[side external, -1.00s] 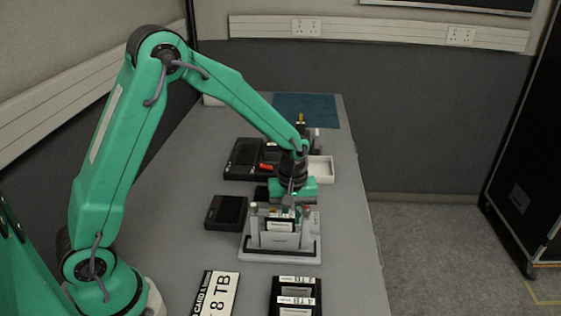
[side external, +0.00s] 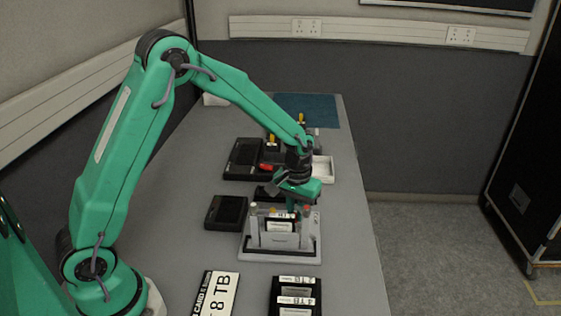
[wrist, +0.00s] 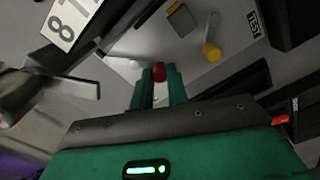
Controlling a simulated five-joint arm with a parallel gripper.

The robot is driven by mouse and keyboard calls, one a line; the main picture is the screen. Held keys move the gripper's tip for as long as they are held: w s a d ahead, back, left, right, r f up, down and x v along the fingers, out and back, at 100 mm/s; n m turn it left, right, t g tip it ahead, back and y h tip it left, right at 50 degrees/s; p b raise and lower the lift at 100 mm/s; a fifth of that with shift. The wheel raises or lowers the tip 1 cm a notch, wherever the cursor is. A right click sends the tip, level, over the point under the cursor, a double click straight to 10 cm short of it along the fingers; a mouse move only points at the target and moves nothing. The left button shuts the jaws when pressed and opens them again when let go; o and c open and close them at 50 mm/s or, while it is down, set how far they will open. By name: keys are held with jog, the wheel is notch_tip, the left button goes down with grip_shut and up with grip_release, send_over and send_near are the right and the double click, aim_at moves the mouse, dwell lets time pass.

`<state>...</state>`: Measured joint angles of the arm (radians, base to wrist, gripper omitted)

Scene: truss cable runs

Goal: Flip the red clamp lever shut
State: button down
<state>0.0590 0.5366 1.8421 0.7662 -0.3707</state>
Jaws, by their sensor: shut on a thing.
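The red clamp lever shows its rounded red knob (wrist: 159,71) between the two green fingertips of my gripper (wrist: 158,78) in the wrist view. In the side external view the red knob (side external: 307,208) is at the right top of the grey-white fixture (side external: 282,256), beside my gripper (side external: 293,208). My gripper is tilted and shut on the knob. The lever's arm and hinge are mostly hidden, so its exact angle cannot be told. A yellow knob (wrist: 211,52) and a white knob (wrist: 135,64) stand apart from the fingers in the wrist view.
A flat black box (side external: 226,212) lies left of the fixture. Behind are a larger black unit (side external: 243,158) and a white tray (side external: 322,170). The table's right edge is close to the fixture.

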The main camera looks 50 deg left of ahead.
jog(key=m, duration=0.2)
jog(key=w+m, duration=0.1)
jog(key=shift+w+d+m, duration=0.1)
jog(key=shift+m, duration=0.3)
jog(key=shift+w+d+m, duration=0.15)
jog(key=shift+w+m, duration=0.1)
jog(key=shift+m, duration=0.65)
jog(key=shift+w+d+m, duration=0.15)
jog(key=shift+w+m, duration=0.05)
jog(key=shift+m, duration=0.7)
jog(key=c, duration=1.6)
grip_release()
jog(key=shift+c, duration=0.2)
notch_tip(320, 180, up, 8)
